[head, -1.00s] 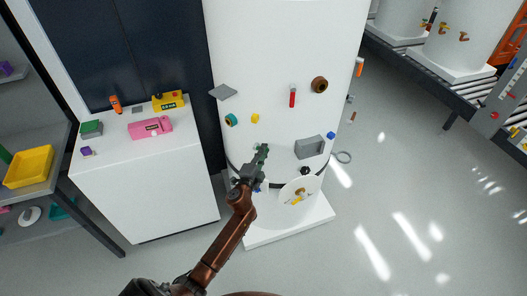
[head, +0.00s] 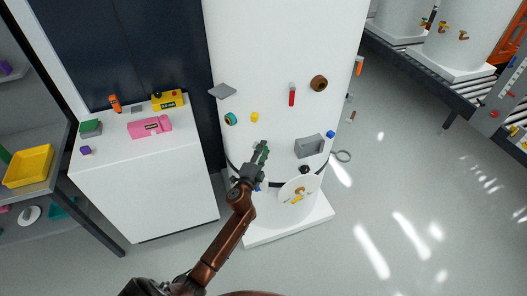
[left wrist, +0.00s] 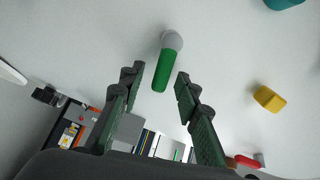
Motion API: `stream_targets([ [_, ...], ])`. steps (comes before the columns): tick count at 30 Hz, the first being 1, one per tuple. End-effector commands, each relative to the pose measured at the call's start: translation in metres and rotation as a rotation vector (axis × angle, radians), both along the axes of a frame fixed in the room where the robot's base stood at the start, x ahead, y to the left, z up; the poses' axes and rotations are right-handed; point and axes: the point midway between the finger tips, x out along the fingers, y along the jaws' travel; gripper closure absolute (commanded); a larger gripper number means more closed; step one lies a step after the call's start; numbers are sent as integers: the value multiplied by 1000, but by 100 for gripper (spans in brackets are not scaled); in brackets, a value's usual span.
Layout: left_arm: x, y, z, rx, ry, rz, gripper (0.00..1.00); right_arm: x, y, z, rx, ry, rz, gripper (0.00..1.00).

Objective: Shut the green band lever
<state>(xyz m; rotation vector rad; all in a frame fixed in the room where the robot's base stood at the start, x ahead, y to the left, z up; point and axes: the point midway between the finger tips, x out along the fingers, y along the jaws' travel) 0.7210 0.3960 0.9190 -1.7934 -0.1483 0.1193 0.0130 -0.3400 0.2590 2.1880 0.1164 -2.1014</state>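The green band lever (left wrist: 162,73) shows in the left wrist view as a bright green rod with a rounded grey end, against the white tank. My left gripper (left wrist: 159,85) is open, with its dark green fingers on either side of the lever's lower end. No finger clearly touches the lever, and nothing is clearly gripped. In the head view my left gripper (head: 262,151) is at the lower front of the white tank (head: 270,55), and I cannot make out the lever behind it. A dark band runs around the tank's lower part. My right gripper is not in view.
The tank front carries a yellow knob (head: 255,117), a red handle (head: 292,95), a brown knob (head: 319,84), a grey box (head: 309,147) and a white disc (head: 299,189). A white cabinet (head: 145,190) stands at left. The floor at right is clear.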

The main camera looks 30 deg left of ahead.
Motion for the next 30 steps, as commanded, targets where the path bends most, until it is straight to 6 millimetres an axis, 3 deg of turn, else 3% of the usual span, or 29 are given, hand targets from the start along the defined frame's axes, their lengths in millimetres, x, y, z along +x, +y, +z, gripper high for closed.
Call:
stream_targets([
  [8,-17,-2,0,0,0,0,70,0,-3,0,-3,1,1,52],
  [21,-101,-17,-1,-2,1,1,70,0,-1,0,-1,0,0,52],
  [30,-119,-20,0,0,0,-1,70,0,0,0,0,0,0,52],
])
